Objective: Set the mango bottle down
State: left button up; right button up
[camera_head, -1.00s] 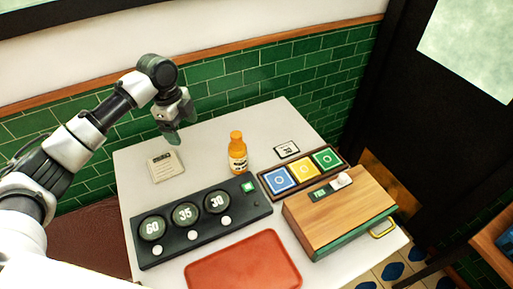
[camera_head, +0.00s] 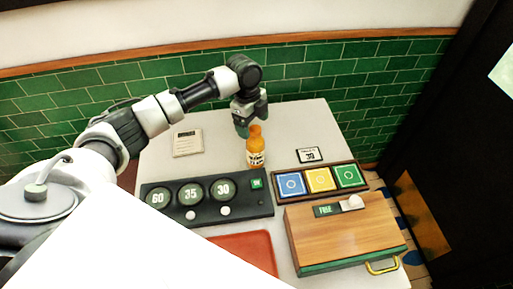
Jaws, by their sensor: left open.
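The mango bottle (camera_head: 256,155), orange with a white and dark label and an orange cap, stands upright on the pale table (camera_head: 217,159), behind the black panel. My left gripper (camera_head: 242,128) points down just behind and left of the bottle's cap, its teal fingertips close to it. It is open and holds nothing; the small gap between the fingers is hard to make out. I cannot tell whether a fingertip touches the bottle. My right gripper is not in view.
A black panel (camera_head: 265,209) with round dials lies in front of the bottle. Right are a tray of coloured tiles (camera_head: 283,198), a small sign (camera_head: 310,155) and a wooden box (camera_head: 345,240). A notepad (camera_head: 187,142) lies left; a red tray (camera_head: 262,246) lies in front.

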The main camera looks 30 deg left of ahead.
aim_at(255, 147)
pick_arm(q)
jog(key=f, duration=0.2)
jog(key=d+f+p, duration=0.1)
jog(key=f, duration=0.1)
jog(key=shift+s+d+f, duration=0.1)
jog(key=shift+f, duration=0.25)
jog(key=shift+r, duration=0.1)
grip_shut()
